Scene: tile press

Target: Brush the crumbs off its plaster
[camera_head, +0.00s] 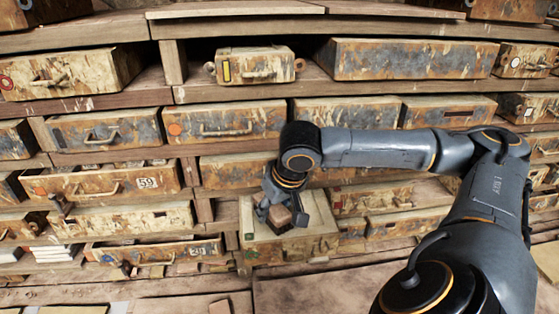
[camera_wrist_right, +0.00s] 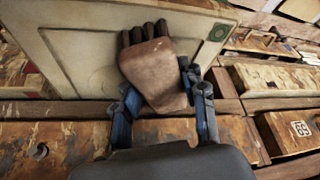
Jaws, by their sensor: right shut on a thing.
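A brown wooden brush (camera_wrist_right: 158,75) with dark bristles (camera_wrist_right: 143,32) is held between the blue-grey fingers of my right gripper (camera_wrist_right: 162,86). In the head view the brush block (camera_head: 280,216) shows in my right gripper (camera_head: 283,209), over a pale drawer-like tile press (camera_head: 315,247). The brush hides part of the face. I cannot make out any crumbs. My left gripper is out of view.
Shelves of worn, paint-flaked drawers fill the back and both sides. A drawer numbered 59 (camera_head: 146,182) is at the left. White tiles (camera_head: 55,252) are stacked at the lower left. A wooden bench top (camera_head: 345,288) runs along the front.

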